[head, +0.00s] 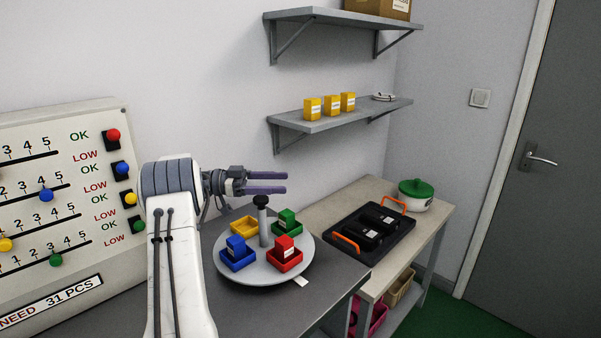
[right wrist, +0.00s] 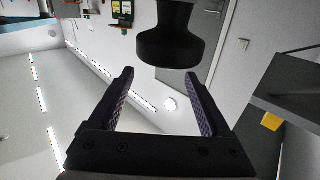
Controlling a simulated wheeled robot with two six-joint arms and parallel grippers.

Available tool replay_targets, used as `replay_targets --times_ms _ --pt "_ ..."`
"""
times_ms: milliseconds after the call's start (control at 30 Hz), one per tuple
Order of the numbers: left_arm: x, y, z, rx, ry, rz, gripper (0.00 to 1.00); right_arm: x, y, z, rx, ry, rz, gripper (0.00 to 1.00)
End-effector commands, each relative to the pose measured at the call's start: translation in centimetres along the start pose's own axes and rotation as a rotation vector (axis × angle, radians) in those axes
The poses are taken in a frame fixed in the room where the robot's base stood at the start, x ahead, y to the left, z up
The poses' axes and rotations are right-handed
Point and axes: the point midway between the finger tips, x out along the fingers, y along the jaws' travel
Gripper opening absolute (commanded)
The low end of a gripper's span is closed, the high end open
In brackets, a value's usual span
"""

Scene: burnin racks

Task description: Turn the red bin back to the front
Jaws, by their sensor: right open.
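The red bin (head: 285,261) sits on the round grey turntable (head: 264,275), at its front right, with a red block in it. The blue bin (head: 238,261) is at the front left, the green bin (head: 287,229) at the back right and the yellow bin (head: 243,227) at the back left. A post with a black knob (head: 262,201) stands in the middle. My right gripper (head: 285,182) is open and empty, just above and behind the knob in the head view. In the right wrist view the knob (right wrist: 168,45) is beyond the open fingers (right wrist: 160,95). My left gripper is not in view.
A white tag (head: 301,282) lies at the turntable's front right edge. A board with coloured knobs (head: 70,200) stands left. Shelves (head: 340,112) hang above.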

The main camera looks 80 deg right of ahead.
Motion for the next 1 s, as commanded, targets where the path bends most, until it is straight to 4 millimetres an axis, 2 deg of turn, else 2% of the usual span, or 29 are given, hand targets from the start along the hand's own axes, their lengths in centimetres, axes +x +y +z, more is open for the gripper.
replay_targets --times_ms 33,200,400,500,667,933,967,1000 --pt "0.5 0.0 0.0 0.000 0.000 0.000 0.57 1.4 0.5 -0.5 -0.001 0.000 0.008 0.82" --pt "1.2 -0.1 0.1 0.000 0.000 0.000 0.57 5.0 1.2 -2.6 -0.001 -0.001 0.007 0.82" --pt "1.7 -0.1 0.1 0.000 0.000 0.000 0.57 8.4 2.0 -4.8 0.000 0.001 0.007 0.82" --pt "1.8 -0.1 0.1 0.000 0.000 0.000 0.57 9.5 2.2 -5.5 0.000 0.001 0.005 0.82" --pt "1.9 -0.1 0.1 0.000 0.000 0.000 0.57 10.4 2.4 -6.1 -0.003 0.000 0.004 0.82" --pt "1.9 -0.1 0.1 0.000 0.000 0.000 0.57 10.4 2.4 -6.1 -0.003 0.001 0.003 0.82" --pt "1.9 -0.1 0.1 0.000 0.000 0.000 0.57 10.4 2.4 -6.1 -0.003 0.001 0.003 0.74" --pt "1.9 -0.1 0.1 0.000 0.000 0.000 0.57 10.4 2.4 -6.2 -0.003 0.001 0.001 0.59"
